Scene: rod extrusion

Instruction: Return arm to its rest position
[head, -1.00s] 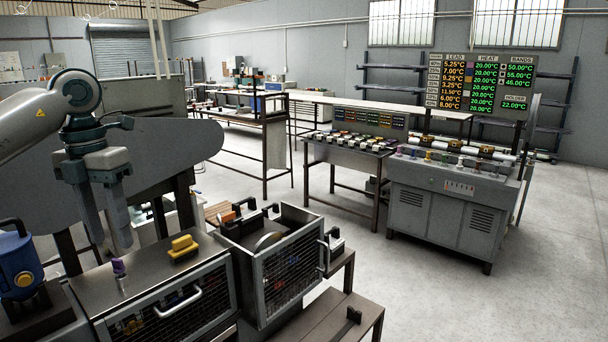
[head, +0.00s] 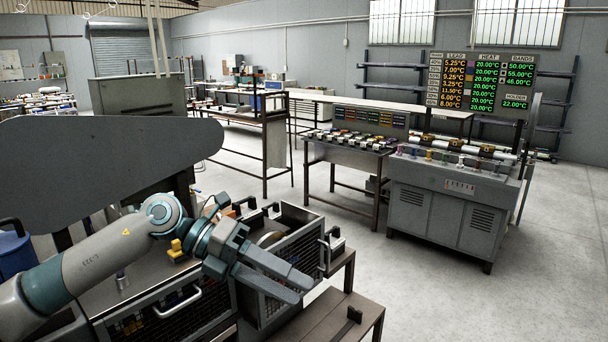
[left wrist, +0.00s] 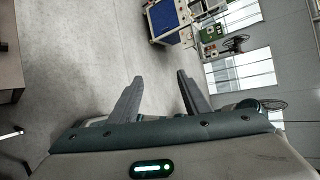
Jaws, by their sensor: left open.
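My left gripper (head: 283,281) is open and empty in the head view. It hangs above the mesh-fronted cabinets, with its two fingers pointing to the lower right. In the left wrist view its two fingers (left wrist: 154,98) stand apart with nothing between them. My left arm comes in from the lower left, bent at the joint near the yellow block (head: 177,250). My right gripper is not in view.
Mesh-fronted cabinets (head: 184,310) stand under the arm, with an open box (head: 290,222) on their right. A low bench (head: 338,318) stands at front right. A grey control cabinet (head: 440,220) stands farther right. The floor (head: 530,285) at right is clear.

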